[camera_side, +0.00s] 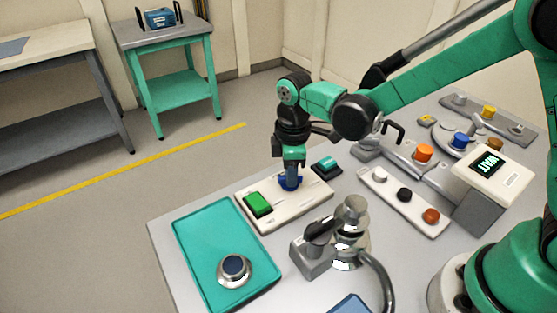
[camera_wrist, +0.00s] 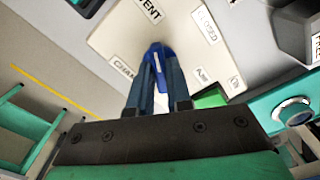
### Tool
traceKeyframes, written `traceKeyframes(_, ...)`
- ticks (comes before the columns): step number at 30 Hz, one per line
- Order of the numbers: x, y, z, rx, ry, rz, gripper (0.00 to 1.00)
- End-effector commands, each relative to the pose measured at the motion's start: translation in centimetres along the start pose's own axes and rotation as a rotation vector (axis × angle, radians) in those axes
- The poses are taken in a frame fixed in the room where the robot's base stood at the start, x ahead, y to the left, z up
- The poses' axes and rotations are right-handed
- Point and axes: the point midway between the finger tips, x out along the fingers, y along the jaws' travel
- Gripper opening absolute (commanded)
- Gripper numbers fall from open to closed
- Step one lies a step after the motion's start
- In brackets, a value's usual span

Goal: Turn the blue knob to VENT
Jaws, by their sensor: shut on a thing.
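The blue knob (camera_side: 284,184) stands on a cream panel (camera_side: 318,192) on the grey table. My gripper (camera_side: 292,172) points down over it and is shut on it. In the wrist view the blue knob (camera_wrist: 158,52) shows between the two dark fingers of my gripper (camera_wrist: 160,82). The knob carries a white mark; which label it points at I cannot tell. Around it are a VENT label (camera_wrist: 149,9), partly cut at the top edge, a CLOSED label (camera_wrist: 205,26) and a partly hidden label starting CHAM (camera_wrist: 123,67).
A green button (camera_side: 258,204) sits left of the knob on the panel. A teal tray (camera_side: 200,250) with a round knob (camera_side: 234,267) lies in front. A metal fitting with a hose (camera_side: 350,235) stands close by on the right. A display reads WAIT (camera_side: 488,162).

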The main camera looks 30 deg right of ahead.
Motion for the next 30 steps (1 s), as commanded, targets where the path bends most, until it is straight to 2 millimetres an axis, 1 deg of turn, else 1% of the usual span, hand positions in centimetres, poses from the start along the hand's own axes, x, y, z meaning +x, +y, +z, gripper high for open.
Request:
traceKeyframes(10, 0.0, 0.1, -0.1, -0.003, 0.003, 0.002, 0.0)
traceKeyframes(11, 0.0, 0.1, -0.1, -0.003, 0.003, 0.002, 0.2)
traceKeyframes(12, 0.0, 0.1, -0.1, -0.003, 0.003, 0.002, 0.31)
traceKeyframes(13, 0.0, 0.0, -0.1, -0.003, 0.003, 0.002, 0.4)
traceKeyframes(14, 0.0, 0.0, -0.1, -0.003, 0.002, 0.002, 0.46)
traceKeyframes(23, -0.1, 0.0, 0.0, -0.002, 0.001, 0.001, 0.46)
traceKeyframes(26, -0.8, 0.0, -0.1, -0.002, 0.001, 0.001, 0.46)
traceKeyframes(30, -2.8, 0.0, 0.0, -0.002, 0.001, 0.001, 0.46)
